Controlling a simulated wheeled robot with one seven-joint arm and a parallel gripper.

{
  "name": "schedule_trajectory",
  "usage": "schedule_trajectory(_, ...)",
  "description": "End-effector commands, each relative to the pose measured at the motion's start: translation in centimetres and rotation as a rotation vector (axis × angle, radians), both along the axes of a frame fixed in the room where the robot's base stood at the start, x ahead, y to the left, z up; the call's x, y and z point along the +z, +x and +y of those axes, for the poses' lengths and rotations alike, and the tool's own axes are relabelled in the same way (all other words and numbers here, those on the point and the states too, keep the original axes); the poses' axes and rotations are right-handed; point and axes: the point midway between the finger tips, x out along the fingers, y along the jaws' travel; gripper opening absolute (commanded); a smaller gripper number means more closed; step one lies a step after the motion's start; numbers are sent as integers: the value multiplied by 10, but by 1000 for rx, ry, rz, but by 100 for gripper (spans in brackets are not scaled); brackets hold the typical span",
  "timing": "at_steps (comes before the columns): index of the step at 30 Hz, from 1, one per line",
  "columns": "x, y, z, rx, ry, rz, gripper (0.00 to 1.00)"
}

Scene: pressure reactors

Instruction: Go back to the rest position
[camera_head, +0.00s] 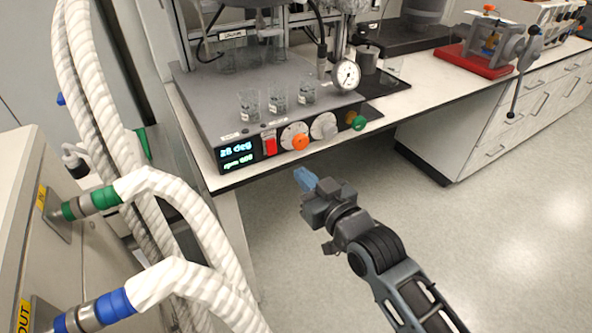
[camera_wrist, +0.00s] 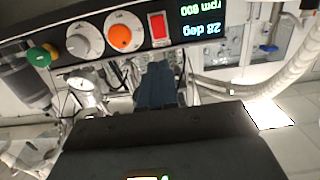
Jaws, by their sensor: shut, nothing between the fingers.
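My gripper (camera_head: 305,179) has blue fingers and is in the middle of the head view, in the air in front of the reactor unit (camera_head: 214,104) and below its front panel. The fingers are together with nothing between them. In the wrist view the gripper (camera_wrist: 157,66) points toward the panel, which appears upside down. The panel carries a display (camera_head: 237,153) with green and blue digits, a red switch (camera_head: 270,143), an orange knob (camera_head: 300,141) and a grey-white knob (camera_head: 323,126). The fingers look apart from the panel.
White hoses (camera_head: 177,194) with green and blue fittings fill the left side. Small glass beakers (camera_head: 249,104) stand on the unit near its front edge. A pressure gauge (camera_head: 346,75) and a green knob (camera_head: 358,121) are at its right. The floor (camera_head: 480,240) to the right is clear.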

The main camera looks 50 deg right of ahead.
Motion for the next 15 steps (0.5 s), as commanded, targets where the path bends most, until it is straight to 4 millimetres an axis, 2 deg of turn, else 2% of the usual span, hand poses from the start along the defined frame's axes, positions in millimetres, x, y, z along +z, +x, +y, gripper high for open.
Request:
schedule_trajectory(6,1,-11,3,0,0,0,0)
schedule_trajectory(15,2,-11,3,0,0,0,0)
